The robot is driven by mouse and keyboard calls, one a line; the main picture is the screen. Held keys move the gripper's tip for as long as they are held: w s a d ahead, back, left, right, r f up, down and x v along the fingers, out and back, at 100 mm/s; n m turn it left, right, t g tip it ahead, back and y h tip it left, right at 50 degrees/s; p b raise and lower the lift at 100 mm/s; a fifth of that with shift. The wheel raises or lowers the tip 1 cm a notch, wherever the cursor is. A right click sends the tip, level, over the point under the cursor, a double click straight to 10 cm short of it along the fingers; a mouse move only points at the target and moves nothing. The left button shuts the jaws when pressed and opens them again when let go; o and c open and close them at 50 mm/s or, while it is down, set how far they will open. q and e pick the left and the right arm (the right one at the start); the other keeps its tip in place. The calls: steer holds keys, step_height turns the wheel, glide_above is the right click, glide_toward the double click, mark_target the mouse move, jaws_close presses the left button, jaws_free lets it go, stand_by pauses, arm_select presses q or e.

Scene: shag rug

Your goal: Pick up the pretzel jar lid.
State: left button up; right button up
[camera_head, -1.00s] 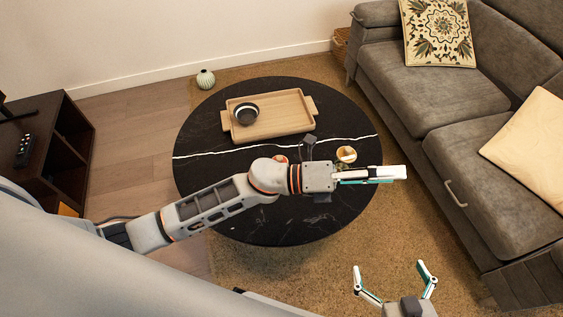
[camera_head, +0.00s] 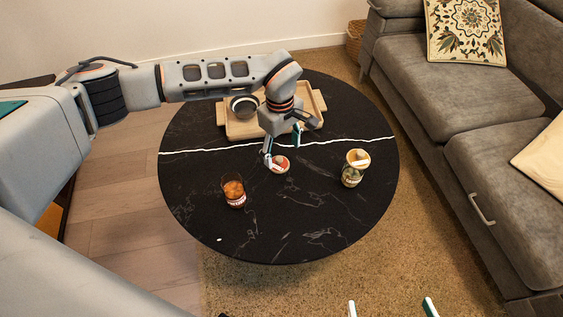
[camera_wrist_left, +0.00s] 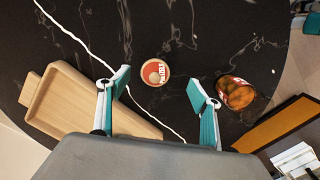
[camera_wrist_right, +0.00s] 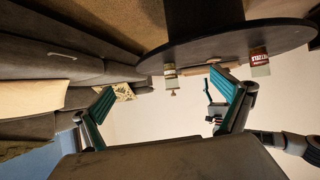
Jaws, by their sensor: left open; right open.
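The round lid (camera_head: 281,164) with a red and white top lies flat on the black table; it also shows in the left wrist view (camera_wrist_left: 155,72). My left gripper (camera_head: 283,149) is open and empty above the table, close to the lid. In the left wrist view the lid appears between and just beyond the two fingertips (camera_wrist_left: 160,82). An open glass jar (camera_head: 234,192) with brown contents and a red label stands to the left and nearer; it also shows in the left wrist view (camera_wrist_left: 236,93). My right gripper (camera_head: 390,308) is open and empty at the bottom edge, away from the table.
A second jar (camera_head: 353,168) with a pale top stands right of the lid. A wooden tray (camera_head: 308,105) with a dark-rimmed bowl (camera_head: 243,105) lies behind, partly hidden by my left arm. The front of the table is mostly clear. A grey sofa (camera_head: 450,110) stands at right.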

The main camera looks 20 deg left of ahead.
mark_target(279, 159)
arm_select(q)
steer(key=shift+w+a+f, duration=0.15)
steer(key=shift+w+a, duration=0.2)
steer(key=shift+a, duration=0.25)
steer(key=shift+a+f, duration=0.15)
steer(key=shift+f, duration=0.15)
step_height(279, 159, down, 6)
steer(key=b, duration=0.2)
steer(key=shift+w+r+b, duration=0.1)
steer(key=shift+r+b, duration=0.05)
steer(key=shift+b, duration=0.25)
steer(key=shift+w+f, duration=0.15)
steer(key=shift+f, duration=0.45)
steer(key=shift+r, duration=0.2)
steer(key=c, duration=1)
arm_select(e)
steer(key=shift+w+a+r+m+t+y, duration=0.2)
steer(key=shift+w+a+r, duration=0.1)
steer(key=shift+a+r, duration=0.2)
steer(key=shift+w+a+r+m+t+y, duration=0.1)
steer(key=shift+w+a+r+m, duration=0.2)
steer(key=shift+a, duration=0.2)
